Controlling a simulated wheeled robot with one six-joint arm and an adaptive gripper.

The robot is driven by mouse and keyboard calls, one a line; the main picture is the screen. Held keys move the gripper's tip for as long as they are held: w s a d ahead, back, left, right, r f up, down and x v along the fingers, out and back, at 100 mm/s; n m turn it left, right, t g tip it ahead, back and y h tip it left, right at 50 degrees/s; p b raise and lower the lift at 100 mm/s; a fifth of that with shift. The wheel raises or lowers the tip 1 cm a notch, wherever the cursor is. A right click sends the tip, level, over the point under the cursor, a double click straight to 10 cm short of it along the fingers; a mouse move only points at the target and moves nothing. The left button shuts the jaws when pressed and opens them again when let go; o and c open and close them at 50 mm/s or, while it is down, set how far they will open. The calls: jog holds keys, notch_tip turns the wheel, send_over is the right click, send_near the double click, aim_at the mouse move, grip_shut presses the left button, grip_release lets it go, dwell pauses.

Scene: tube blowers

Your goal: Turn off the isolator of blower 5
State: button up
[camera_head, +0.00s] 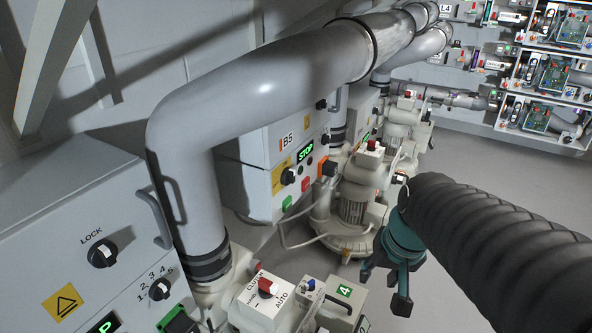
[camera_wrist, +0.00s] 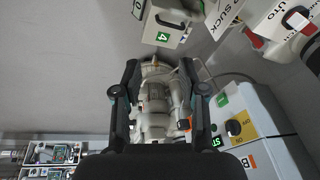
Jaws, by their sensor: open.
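The B5 cabinet (camera_head: 257,150) is a pale box with a green STOP display (camera_head: 306,151). On its front is a black rotary knob on a yellow plate (camera_head: 276,180); I cannot read its position surely. This knob also shows in the wrist view (camera_wrist: 235,128), with the lit display (camera_wrist: 215,142) beside it. A red button (camera_head: 306,184) and a green one (camera_head: 287,203) sit below. My gripper (camera_head: 384,285) is open and empty, to the right of the cabinet and apart from it. In the wrist view its spread fingers (camera_wrist: 160,68) frame a blower motor (camera_wrist: 156,100) behind them.
A large grey pipe (camera_head: 270,85) arches in front of the cabinet. A nearer cabinet (camera_head: 75,240) with a LOCK knob stands at the left. A blower box marked 4 (camera_head: 342,303) lies close to my gripper. Racks (camera_head: 550,70) stand at the far right; floor on the right is clear.

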jog(key=w+f+m+y, duration=0.35)
jog(key=w+m, duration=0.25)
jog(key=w, duration=0.4)
jog(key=m+t+y+b, duration=0.2)
jog(key=m+t+y, duration=0.4)
jog(key=m, duration=1)
send_near(294, 171)
jog(key=shift+g+y, duration=0.55)
jog(key=shift+g, duration=0.15)
jog(key=x, duration=0.5)
jog(key=w+x, duration=0.1)
jog(key=x, duration=0.2)
jog(key=shift+w+d+f, duration=0.1)
jog(key=shift+w+f, duration=0.1)
jog(key=shift+f, duration=0.05)
grip_shut()
